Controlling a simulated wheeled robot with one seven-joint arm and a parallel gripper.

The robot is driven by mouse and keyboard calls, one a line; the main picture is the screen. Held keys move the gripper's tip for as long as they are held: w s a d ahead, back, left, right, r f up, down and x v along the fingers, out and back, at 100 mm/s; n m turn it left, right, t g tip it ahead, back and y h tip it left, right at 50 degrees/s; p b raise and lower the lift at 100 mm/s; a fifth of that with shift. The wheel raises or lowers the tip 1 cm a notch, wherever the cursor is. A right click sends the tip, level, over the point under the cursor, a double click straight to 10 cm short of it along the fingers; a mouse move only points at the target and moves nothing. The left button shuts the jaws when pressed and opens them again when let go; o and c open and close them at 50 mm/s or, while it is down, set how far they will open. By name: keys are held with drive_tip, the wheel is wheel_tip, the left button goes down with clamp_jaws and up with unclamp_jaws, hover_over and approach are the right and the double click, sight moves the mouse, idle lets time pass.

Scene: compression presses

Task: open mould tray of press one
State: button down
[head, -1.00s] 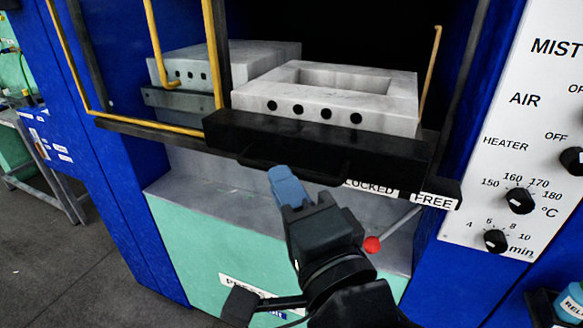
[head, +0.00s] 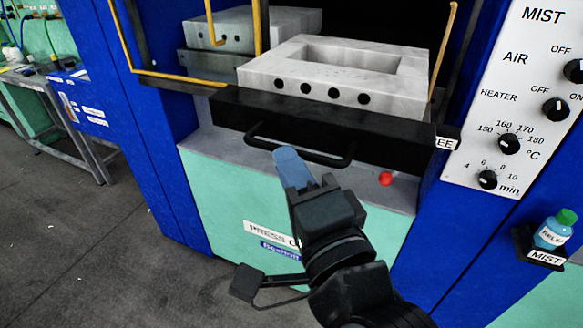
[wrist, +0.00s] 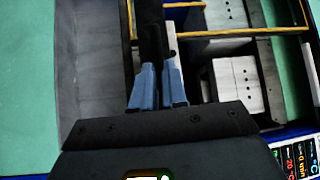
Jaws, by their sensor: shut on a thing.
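The mould tray of press one is a black slab (head: 375,140) bearing a pale grey mould block (head: 250,75) with a square recess and several round holes in its front face. Its black bar handle (head: 335,158) runs along the front. My gripper (head: 290,158) is at the handle's left part, its blue fingers closed on the bar. In the wrist view my gripper (wrist: 158,78) has its blue fingers on either side of the dark handle (wrist: 152,45). The fingertips' exact contact is partly hidden in the head view.
Yellow guard rods (head: 180,77) stand at the left. A white control panel (head: 500,100) and a bottle (head: 553,230) are at the right.

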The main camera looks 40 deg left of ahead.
drive_tip(key=c, duration=1.3)
unclamp_jaws()
drive_tip(key=shift+s+a+r+y, duration=0.2)
drive_tip(key=shift+s+r+y, duration=0.1)
drive_tip(key=shift+r, duration=0.3)
drive_tip(key=shift+o, duration=0.4)
drive_tip(key=shift+w+f, duration=0.15)
drive_tip(key=shift+f, duration=0.05)
drive_tip(key=shift+d+f, duration=0.1)
drive_tip(key=b+v, duration=0.2)
drive_tip(key=v, duration=0.5)
drive_tip(key=shift+s+d, duration=0.2)
drive_tip(key=shift+d, duration=0.1)
